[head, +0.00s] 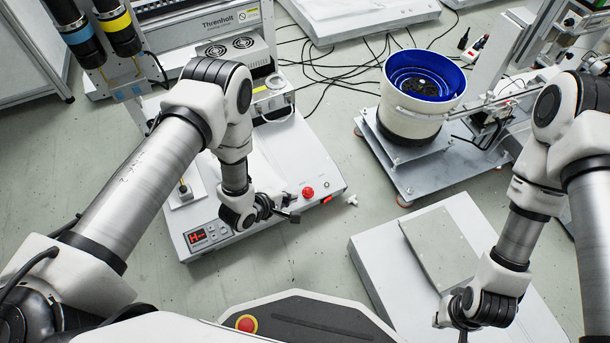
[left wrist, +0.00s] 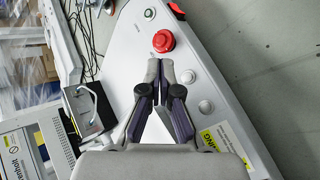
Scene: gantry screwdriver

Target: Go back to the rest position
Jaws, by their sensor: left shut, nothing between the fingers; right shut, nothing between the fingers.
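My left gripper (head: 291,215) is over the front of the white machine base (head: 325,165), near its red button (head: 307,192). In the left wrist view my left gripper (left wrist: 160,66) is shut, its fingertips together with nothing between them. The red button (left wrist: 163,41) appears just beyond the tips there; whether they touch it I cannot tell. My right gripper (head: 462,336) is at the lower right of the head view, shut and empty, beside the low white box with a grey plate (head: 440,245). Its fingers are small and partly hidden at the picture's bottom.
A blue-lined feeder bowl (head: 410,118) stands on a metal plate at the back centre-right. A display (head: 198,237) is on the machine's front edge. Black cables (head: 330,75) lie on the floor behind. Open floor (head: 315,255) lies between the machine base and the white box.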

